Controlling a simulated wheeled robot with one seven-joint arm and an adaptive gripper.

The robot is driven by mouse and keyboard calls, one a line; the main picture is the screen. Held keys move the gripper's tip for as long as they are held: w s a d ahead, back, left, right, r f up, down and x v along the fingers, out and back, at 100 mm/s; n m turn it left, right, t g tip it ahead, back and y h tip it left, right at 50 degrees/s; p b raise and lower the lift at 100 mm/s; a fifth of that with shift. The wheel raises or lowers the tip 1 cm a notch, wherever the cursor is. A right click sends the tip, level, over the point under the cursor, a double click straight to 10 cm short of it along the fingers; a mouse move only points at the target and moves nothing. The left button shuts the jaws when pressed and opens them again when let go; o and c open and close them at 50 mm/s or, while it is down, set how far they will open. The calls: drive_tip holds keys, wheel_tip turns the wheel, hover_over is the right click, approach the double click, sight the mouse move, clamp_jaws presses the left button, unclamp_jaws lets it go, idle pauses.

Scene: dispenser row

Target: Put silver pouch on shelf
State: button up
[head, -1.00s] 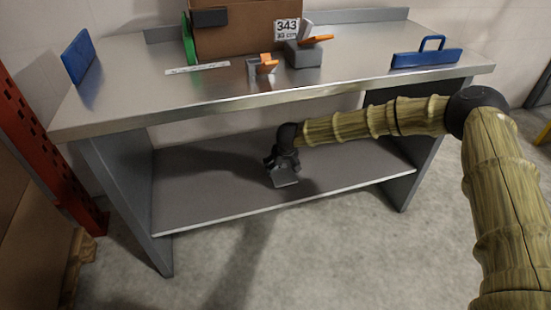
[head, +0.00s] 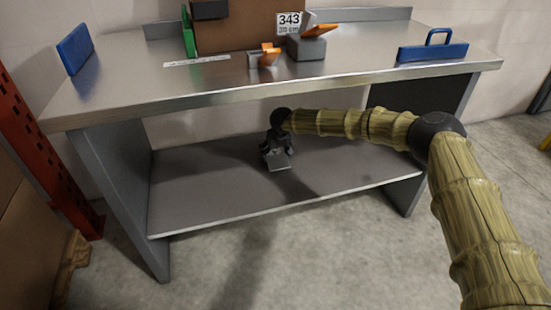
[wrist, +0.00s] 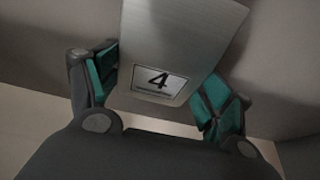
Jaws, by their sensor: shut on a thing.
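The silver pouch (wrist: 180,45) is a flat grey metallic piece with a label bearing the number 4. It sits between the green-padded fingers of my gripper (wrist: 160,92) in the wrist view. In the head view my gripper (head: 276,153) is under the worktop, over the lower shelf (head: 200,205), with the pouch (head: 277,161) held below it. The gripper is shut on the pouch. I cannot tell whether the pouch touches the shelf surface.
Side panels (head: 120,190) close the shelf's ends. The shelf is otherwise clear.

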sight(277, 159)
wheel_tip(277, 159, down, 2)
drive_tip(key=shift+f+b, duration=0.1)
drive_tip(key=shift+b, duration=0.25)
drive_tip(key=o, duration=1.1)
drive_tip(key=shift+r+p, duration=0.3)
drive_tip(key=shift+r, duration=0.1)
drive_tip(key=shift+p+v, duration=1.45)
drive_tip(key=shift+v, duration=1.95)
drive_tip(key=shift+s, duration=0.15)
